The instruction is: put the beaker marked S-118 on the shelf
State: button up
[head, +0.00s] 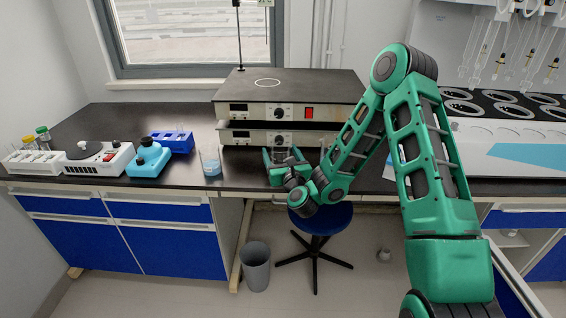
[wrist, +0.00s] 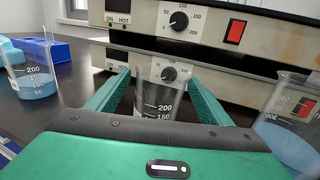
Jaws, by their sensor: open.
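My gripper (head: 283,158) is low over the black bench, in front of the stacked hotplates. It is open in the wrist view (wrist: 158,82), with one green finger on each side of a clear beaker (wrist: 155,100) with a 200/150 scale. I cannot tell whether the fingers touch it; its lower part is hidden by my gripper. A beaker with blue liquid (wrist: 33,78) stands to the left, also in the head view (head: 211,163). Another beaker with blue liquid (wrist: 290,125) is close on the right. No S-118 marking is legible, and I cannot make out a shelf for certain.
Two stacked hotplates (head: 285,95) stand right behind my gripper. A blue rack (head: 178,141), a blue device (head: 148,158) and a white centrifuge-like device (head: 100,158) are on the left. A blue stool (head: 322,218) and a grey bin (head: 256,265) stand below the bench.

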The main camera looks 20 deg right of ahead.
jog(key=c, duration=1.3)
jog(key=shift+r, duration=0.1)
jog(key=shift+r, duration=4.85)
jog(key=s+d+f+n+y, duration=0.1)
jog(key=s+d+y, duration=0.1)
jog(key=s+d+f+n+y, duration=0.1)
jog(key=s+d+f, duration=0.1)
jog(key=s, duration=0.1)
jog(key=s+d+f+n+y, duration=0.1)
jog(key=s+d+f+y, duration=0.1)
jog(key=s, duration=0.1)
jog(key=shift+s+d+f+n+g+y, duration=0.1)
jog(key=shift+s+f+n+g+y, duration=0.1)
jog(key=shift+n+g+y, duration=0.15)
